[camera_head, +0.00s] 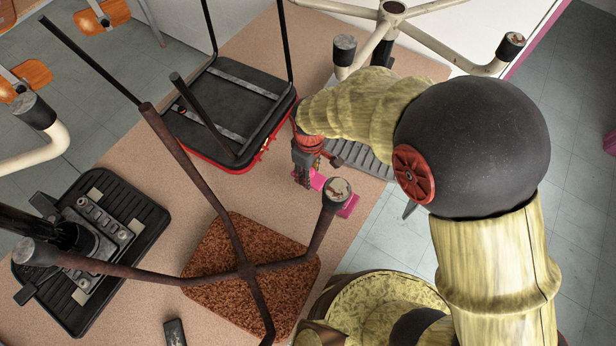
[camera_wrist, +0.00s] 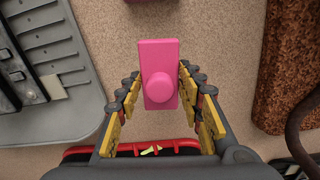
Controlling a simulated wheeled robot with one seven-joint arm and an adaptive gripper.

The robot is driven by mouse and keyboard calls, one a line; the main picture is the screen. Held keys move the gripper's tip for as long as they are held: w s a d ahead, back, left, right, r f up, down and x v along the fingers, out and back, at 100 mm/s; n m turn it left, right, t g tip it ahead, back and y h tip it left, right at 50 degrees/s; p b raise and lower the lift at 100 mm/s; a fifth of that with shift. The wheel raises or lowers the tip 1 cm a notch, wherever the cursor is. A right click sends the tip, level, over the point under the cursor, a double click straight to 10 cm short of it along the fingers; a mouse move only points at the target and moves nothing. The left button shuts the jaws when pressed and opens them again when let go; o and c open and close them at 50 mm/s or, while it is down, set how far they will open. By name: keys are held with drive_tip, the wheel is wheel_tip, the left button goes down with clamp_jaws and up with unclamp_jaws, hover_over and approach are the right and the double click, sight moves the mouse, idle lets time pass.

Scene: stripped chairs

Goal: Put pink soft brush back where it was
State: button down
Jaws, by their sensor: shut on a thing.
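The pink soft brush (camera_wrist: 157,55) is a pink rectangular block with a round knob facing the wrist camera. In the wrist view it sits between the two yellow-padded fingers of my gripper (camera_wrist: 160,82), which is shut on it.
An upturned chair base (camera_head: 247,270) with a rusty brown seat stands close by, its leg end near my gripper. A black seat with red edge (camera_head: 225,108) lies behind left. A grey slatted part (camera_head: 362,158) lies just right.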

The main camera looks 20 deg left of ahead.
drive_tip(key=shift+a+f+b, duration=0.15)
drive_tip(key=shift+f+b, duration=0.2)
drive_tip(key=shift+f, duration=0.55)
drive_tip(key=shift+a+f+b, duration=0.1)
drive_tip(key=shift+f+b, duration=0.2)
drive_tip(key=shift+f, duration=0.6)
drive_tip(key=shift+f, duration=0.2)
drive_tip(key=c, duration=1.3)
unclamp_jaws()
drive_tip(key=shift+o, duration=0.6)
wheel_tip(320, 180, up, 12)
drive_tip(key=p, duration=0.3)
drive_tip(key=shift+r, duration=0.2)
